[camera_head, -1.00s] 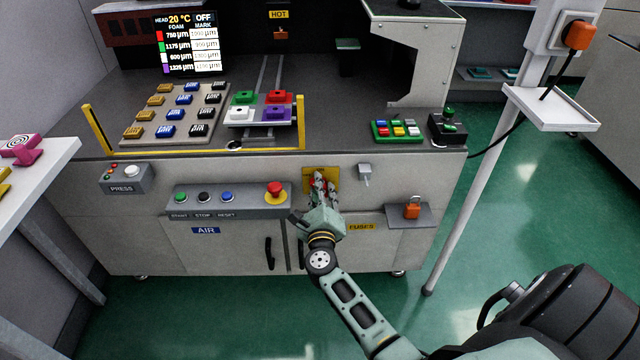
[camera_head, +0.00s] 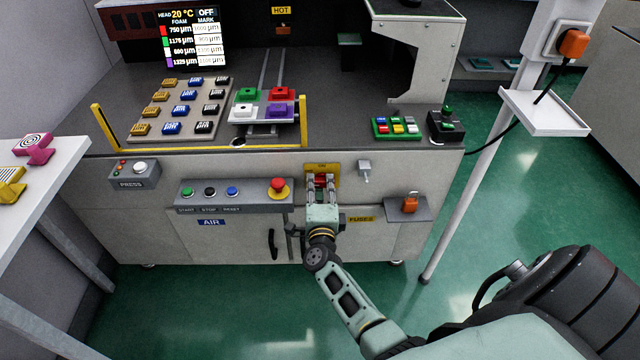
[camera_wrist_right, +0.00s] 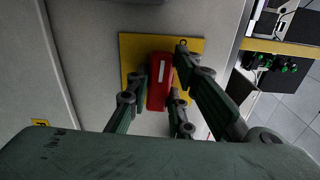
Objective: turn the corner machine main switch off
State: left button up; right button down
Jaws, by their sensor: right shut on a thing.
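The main switch is a red handle (camera_wrist_right: 160,80) on a yellow plate (camera_head: 335,171) on the machine's front panel. In the head view the red handle (camera_head: 320,181) shows between the fingers of my right gripper (camera_head: 320,188). In the right wrist view my right gripper (camera_wrist_right: 160,95) has its fingers on both sides of the handle and is shut on it. The fingers hide part of the handle's sides and of the plate. The lettering on the plate is too small to read. My left gripper is not in view.
Left of the switch is a control box with a red emergency button (camera_head: 279,187). A small grey box (camera_head: 364,170) juts out just right of the plate. Further right an orange padlock (camera_head: 410,204) sits on a small grey shelf (camera_head: 424,212). Green floor lies in front.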

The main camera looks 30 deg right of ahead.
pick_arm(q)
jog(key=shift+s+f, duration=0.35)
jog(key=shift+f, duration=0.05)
pick_arm(e)
jog(key=shift+f+n, duration=0.1)
jog(key=shift+n, duration=0.2)
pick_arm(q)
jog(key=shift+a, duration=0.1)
pick_arm(e)
jog(key=c, duration=1.6)
grip_release()
jog(key=shift+o, duration=0.2)
jog(key=v, duration=1.2)
